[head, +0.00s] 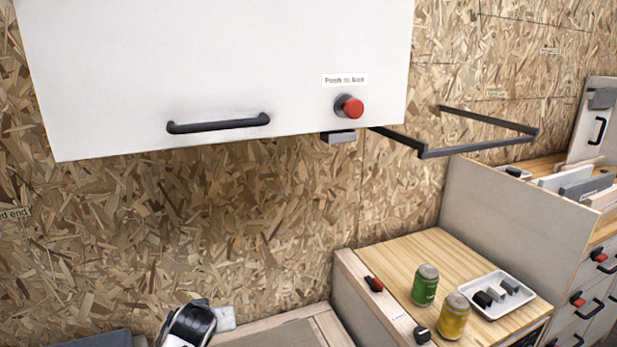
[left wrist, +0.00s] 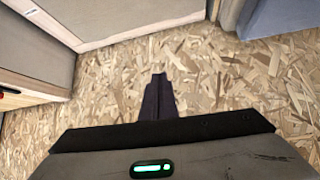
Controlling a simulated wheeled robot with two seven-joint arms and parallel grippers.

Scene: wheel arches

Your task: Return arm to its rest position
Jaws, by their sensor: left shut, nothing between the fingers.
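My left gripper (left wrist: 160,78) shows in the left wrist view as two dark fingers pressed together with nothing between them. The fingers are over a chipboard surface and touch no object. In the head view a black and white part of my own arm shows at the bottom edge; its fingers cannot be made out there. My right gripper is in neither view.
A white wall cabinet (head: 220,60) with a black handle (head: 218,123) and red button (head: 349,106) hangs above. At lower right, a wooden counter (head: 400,250) holds a green can (head: 425,286), a yellow can (head: 453,316) and a white tray (head: 517,304). A black bracket (head: 480,148) juts out.

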